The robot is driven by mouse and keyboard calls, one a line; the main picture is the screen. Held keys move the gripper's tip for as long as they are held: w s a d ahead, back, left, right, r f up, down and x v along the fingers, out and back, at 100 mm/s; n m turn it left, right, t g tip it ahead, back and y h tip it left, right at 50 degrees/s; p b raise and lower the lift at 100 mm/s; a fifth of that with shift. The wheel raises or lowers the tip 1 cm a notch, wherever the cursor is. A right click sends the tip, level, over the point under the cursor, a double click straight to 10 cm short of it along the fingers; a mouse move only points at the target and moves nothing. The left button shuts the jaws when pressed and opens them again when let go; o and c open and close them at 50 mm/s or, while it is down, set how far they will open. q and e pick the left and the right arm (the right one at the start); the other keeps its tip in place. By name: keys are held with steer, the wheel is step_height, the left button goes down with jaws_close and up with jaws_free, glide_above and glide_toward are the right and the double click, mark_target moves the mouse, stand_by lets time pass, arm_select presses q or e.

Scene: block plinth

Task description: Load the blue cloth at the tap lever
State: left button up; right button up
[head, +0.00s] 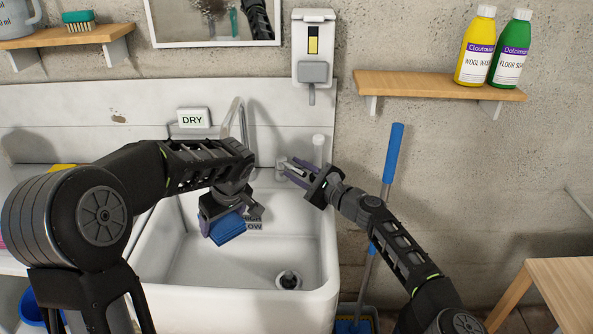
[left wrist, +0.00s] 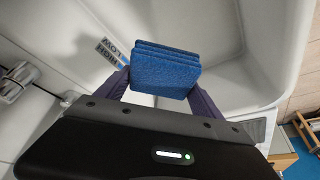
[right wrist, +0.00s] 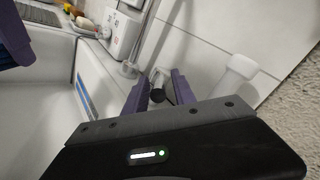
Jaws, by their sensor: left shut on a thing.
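The blue cloth (head: 228,229), folded in layers, hangs from my left gripper (head: 222,205) over the left part of the sink basin. In the left wrist view the cloth (left wrist: 165,70) sits between the two purple fingers, which are shut on it. A white upright handle (head: 318,150), perhaps the tap lever, stands just beyond the right gripper.
The white sink (head: 190,275) has a drain fitting (head: 289,280) and a HIGH/LOW label (left wrist: 112,50). A blue-handled tool (head: 393,150) leans right of the sink. Two bottles stand on the right shelf (head: 440,86).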

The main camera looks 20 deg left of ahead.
steer(key=shift+o, duration=0.3)
steer(key=shift+d, duration=0.1)
steer(key=shift+s+d+r, duration=0.15)
steer(key=shift+s+d, duration=0.1)
steer(key=shift+d, duration=0.45)
glide_above(329, 210)
steer(key=shift+f, duration=0.2)
arm_select(q)
steer(key=shift+s+d+f+b, duration=0.15)
steer(key=shift+s+b, duration=0.65)
steer(key=shift+s, duration=0.4)
arm_select(e)
steer(key=shift+f, duration=0.7)
arm_select(q)
steer(key=shift+s+d+b, duration=0.2)
steer(key=shift+s+b, duration=0.45)
steer(key=shift+s, duration=0.8)
arm_select(e)
steer(key=shift+f, duration=0.7)
steer(key=shift+f+b, duration=0.4)
arm_select(q)
steer(key=s, duration=0.2)
steer(key=shift+s+d, duration=0.15)
steer(key=shift+s, duration=0.15)
